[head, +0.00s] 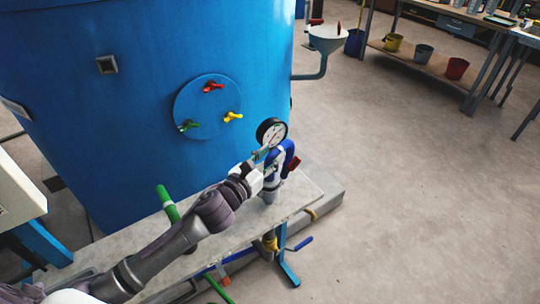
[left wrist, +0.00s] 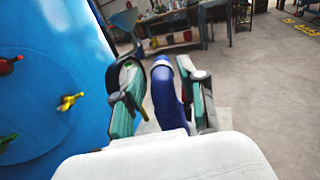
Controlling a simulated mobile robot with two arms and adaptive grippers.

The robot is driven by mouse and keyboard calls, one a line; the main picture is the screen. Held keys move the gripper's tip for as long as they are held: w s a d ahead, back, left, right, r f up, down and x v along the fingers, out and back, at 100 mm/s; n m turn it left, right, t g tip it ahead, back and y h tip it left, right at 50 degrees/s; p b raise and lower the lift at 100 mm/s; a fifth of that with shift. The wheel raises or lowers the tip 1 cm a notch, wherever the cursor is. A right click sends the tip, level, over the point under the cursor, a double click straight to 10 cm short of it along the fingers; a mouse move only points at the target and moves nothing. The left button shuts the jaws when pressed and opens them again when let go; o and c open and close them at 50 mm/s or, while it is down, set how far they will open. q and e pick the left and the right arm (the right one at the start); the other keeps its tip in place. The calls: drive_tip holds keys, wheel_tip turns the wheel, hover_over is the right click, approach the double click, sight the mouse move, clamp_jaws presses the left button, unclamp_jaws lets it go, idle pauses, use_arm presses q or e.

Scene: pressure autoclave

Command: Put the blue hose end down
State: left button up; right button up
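A blue hose end (head: 288,155) stands by the pressure gauge (head: 271,132) above a grey pipe fitting (head: 269,190) on the bench. In the left wrist view the blue hose (left wrist: 166,98) rises between the two fingers of my left gripper (left wrist: 168,103) and bends at the top, where a pale band shows. The fingers are spread on either side of it, with a narrow gap at the left finger. My left gripper also shows in the head view (head: 268,168), where it partly hides the hose. My right gripper is not in view.
A large blue tank (head: 150,60) with a round plate of red, green and yellow knobs (head: 207,107) stands behind the bench (head: 312,196). A funnel (head: 326,40) juts from its right side. Shelves with buckets (head: 423,53) stand far right. The floor between is clear.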

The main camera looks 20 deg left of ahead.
use_arm(q)
drive_tip(key=shift+r, duration=0.1)
drive_tip(key=shift+r+p, duration=0.4)
drive_tip(key=shift+b+v, duration=1.4)
drive_tip(key=shift+v, duration=4.65)
drive_tip(key=shift+f, duration=0.15)
